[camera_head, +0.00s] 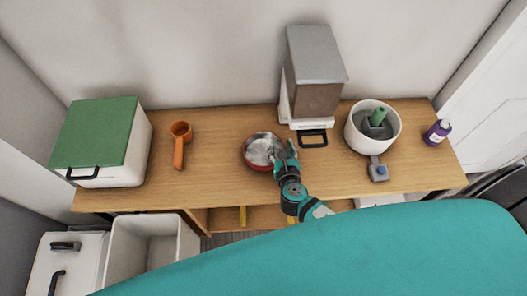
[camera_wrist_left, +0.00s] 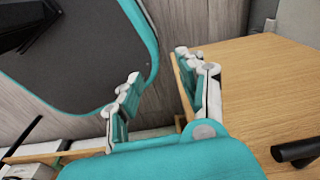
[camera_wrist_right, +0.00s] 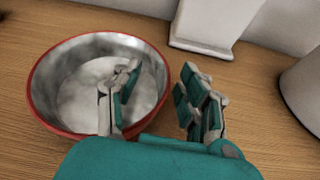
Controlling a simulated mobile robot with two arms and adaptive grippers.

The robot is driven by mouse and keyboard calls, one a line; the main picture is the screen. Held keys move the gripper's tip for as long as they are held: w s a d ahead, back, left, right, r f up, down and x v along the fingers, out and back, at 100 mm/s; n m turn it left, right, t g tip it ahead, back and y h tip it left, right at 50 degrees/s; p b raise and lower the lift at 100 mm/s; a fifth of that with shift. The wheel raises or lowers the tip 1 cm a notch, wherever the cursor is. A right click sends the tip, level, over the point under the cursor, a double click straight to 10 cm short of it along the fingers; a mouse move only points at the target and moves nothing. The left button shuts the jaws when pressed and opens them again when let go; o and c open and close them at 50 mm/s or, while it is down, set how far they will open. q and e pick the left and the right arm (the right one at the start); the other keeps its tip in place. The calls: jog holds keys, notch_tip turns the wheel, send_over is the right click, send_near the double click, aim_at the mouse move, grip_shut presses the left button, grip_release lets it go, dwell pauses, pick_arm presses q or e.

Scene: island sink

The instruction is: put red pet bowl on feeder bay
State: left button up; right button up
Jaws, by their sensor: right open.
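The red pet bowl (camera_head: 254,160), red outside with a silvery inside, sits upright on the wooden counter left of the feeder. It also shows in the right wrist view (camera_wrist_right: 50,108). My right gripper (camera_head: 283,149) is open at the bowl's right rim. In the right wrist view, one finger of this gripper (camera_wrist_right: 160,72) is over the bowl's inside and the other is outside the rim. The feeder (camera_head: 315,70) has a grey hopper and white base; a black rectangular outline (camera_head: 313,145) lies in front of it. My left gripper (camera_wrist_left: 160,68) is open and empty beside the counter edge.
An orange scoop (camera_head: 179,150) and a white bin with a green lid (camera_head: 100,135) stand left. A white round container (camera_head: 361,140), a grey piece with a blue knob (camera_head: 378,173) and a purple bottle (camera_head: 436,132) stand right. Counter between scoop and bowl is clear.

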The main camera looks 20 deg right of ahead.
jog(key=shift+x, duration=1)
jog(key=shift+c, duration=0.3)
grip_shut()
